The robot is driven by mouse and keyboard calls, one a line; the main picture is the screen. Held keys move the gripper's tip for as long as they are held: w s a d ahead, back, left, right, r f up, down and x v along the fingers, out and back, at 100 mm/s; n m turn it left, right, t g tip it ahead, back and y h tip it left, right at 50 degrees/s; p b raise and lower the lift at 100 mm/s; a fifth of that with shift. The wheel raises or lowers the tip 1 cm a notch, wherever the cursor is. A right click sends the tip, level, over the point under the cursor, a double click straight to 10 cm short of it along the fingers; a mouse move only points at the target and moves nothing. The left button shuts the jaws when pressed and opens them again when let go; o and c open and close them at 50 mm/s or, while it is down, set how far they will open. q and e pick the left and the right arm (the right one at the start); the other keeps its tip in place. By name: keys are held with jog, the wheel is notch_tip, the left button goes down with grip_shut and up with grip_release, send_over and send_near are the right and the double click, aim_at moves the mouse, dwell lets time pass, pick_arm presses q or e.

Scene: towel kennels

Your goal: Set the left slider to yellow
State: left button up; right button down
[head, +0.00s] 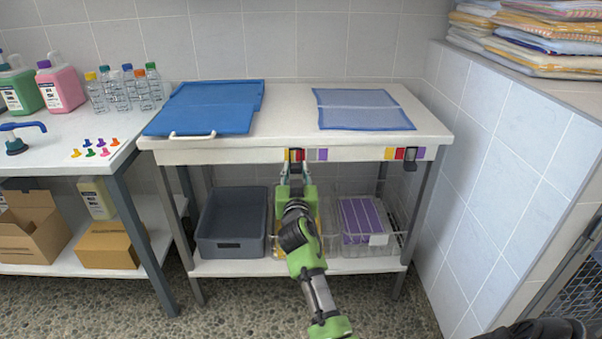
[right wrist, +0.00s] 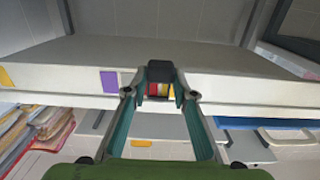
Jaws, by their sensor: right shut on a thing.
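The left slider is a black knob (head: 296,154) on the front edge of the white table, over a colour strip. In the head view a yellow patch (head: 286,155) shows at its left, red shows around it, and purple (head: 322,155) lies to its right. My right gripper (head: 296,167) is shut on this knob, reaching from the front. In the right wrist view the knob (right wrist: 160,71) sits between the fingertips (right wrist: 161,84), with yellow and red stripes just below it. The exact colour under the knob is partly hidden. My left gripper is not in view.
The right slider (head: 411,160) sits on its own colour strip. A blue board (head: 210,108) and a blue mesh sheet (head: 362,110) lie on the table (head: 285,125). A grey bin (head: 232,215) and wire baskets (head: 390,240) stand on the lower shelf. A tiled wall (head: 490,165) bounds the right.

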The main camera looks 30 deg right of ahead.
aim_at(286, 138)
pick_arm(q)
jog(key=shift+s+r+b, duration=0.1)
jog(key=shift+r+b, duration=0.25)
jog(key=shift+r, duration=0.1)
pick_arm(e)
jog(key=shift+w+a, duration=0.55)
jog(key=shift+a, duration=0.35)
jog(key=c, duration=2)
grip_release()
jog(key=o, duration=0.3)
jog(key=shift+w+a, duration=0.15)
jog(key=shift+r, duration=0.1)
jog(key=shift+r, duration=0.4)
notch_tip(286, 138, up, 9)
jog(key=shift+f, duration=0.1)
